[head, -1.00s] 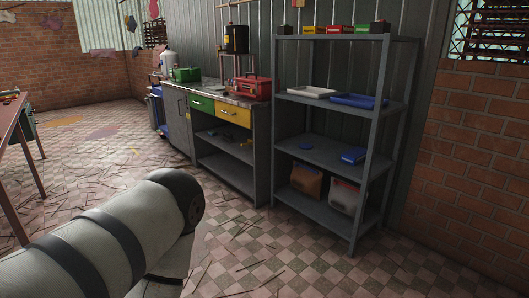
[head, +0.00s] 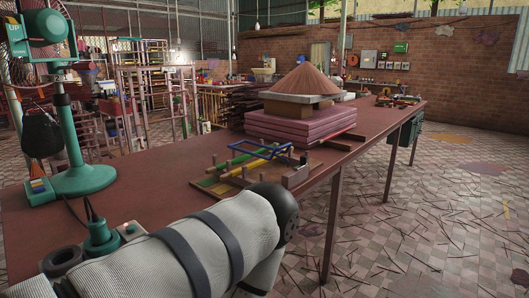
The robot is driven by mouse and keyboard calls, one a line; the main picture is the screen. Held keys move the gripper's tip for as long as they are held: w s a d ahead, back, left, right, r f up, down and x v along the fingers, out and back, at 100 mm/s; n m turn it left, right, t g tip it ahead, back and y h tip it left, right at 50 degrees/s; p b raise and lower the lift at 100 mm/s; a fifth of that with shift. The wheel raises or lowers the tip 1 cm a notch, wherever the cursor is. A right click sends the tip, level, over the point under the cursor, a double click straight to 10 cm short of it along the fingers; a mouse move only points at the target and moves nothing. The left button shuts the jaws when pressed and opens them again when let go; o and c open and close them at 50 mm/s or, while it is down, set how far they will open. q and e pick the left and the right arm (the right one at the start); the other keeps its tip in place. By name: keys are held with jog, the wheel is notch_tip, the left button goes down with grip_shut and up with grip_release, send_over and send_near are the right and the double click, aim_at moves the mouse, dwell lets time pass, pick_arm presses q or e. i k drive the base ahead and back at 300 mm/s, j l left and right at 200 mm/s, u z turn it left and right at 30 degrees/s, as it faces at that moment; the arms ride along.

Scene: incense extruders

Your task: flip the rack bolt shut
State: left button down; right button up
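I cannot make out a rack bolt in the head view. Tall open racks (head: 150,75) stand behind the table at the left, too far off to show a bolt or its position. A low wooden board with pegs (head: 222,180) lies on the table, with a blue frame (head: 258,150) and yellow and green bars on it. An arm of mine in a pale sleeve crosses the bottom of the view in front of the table. Neither gripper is in view.
The long reddish table (head: 165,185) fills the middle. It bears a green fan (head: 68,140), a purple stack (head: 300,122) under a brown cone (head: 307,78), and green devices (head: 102,238) at the near left. The tiled floor (head: 420,225) at right is open, strewn with thin sticks.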

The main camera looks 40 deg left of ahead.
aim_at(303, 159)
jog(key=i+l+u, duration=0.15)
jog(key=i+u, duration=0.35)
jog(key=i+l+u, duration=0.35)
jog(key=u, duration=0.15)
jog(key=i+l+u, duration=0.35)
jog(key=u, duration=0.15)
jog(key=i+l+u, duration=0.1)
jog(key=l, duration=0.3)
jog(key=i+l+u, duration=0.1)
jog(key=l, duration=0.3)
jog(key=i+l+u, duration=0.1)
jog(key=l, duration=0.3)
